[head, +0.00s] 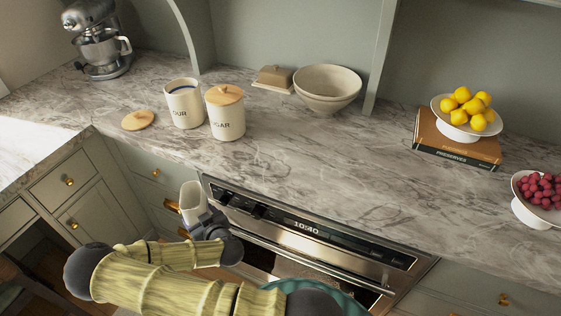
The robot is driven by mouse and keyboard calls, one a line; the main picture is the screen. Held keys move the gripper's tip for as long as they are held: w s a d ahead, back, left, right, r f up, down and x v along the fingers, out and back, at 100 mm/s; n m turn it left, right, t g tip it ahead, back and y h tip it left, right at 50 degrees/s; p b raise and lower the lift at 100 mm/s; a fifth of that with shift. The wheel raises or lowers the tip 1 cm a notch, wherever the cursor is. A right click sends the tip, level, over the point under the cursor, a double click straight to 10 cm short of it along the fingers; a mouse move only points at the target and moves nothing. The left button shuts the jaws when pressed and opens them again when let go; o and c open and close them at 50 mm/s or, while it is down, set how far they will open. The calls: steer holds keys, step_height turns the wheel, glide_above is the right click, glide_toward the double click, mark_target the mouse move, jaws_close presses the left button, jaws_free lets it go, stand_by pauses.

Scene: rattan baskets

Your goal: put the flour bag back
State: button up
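My gripper (205,221) is in front of the counter at the left end of the oven, below the counter top. A small pale cream, upright item (192,202) is at its tip and appears held there. It may be the flour bag, but no label shows. The fingertips are hard to make out. A cream canister (184,108) with lettering ending in "OUR" stands open on the counter. Its round wooden lid (138,120) lies to its left.
A lidded sugar canister (227,118) stands right of the open one. Behind are a butter dish (273,79) and stacked bowls (327,87). A mixer (98,42) stands far left. Lemons on a stand (458,132) and raspberries (540,188) are right. The middle counter is clear.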

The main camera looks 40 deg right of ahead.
mark_target(197, 211)
step_height(197, 211, up, 3)
steer(key=shift+w+d+f+p, duration=0.1)
steer(key=shift+w+d+p, duration=0.05)
steer(key=shift+p, duration=0.8)
step_height(197, 211, up, 7)
steer(key=p, duration=0.7)
steer(key=shift+s+f, duration=0.15)
steer(key=shift+s, duration=0.15)
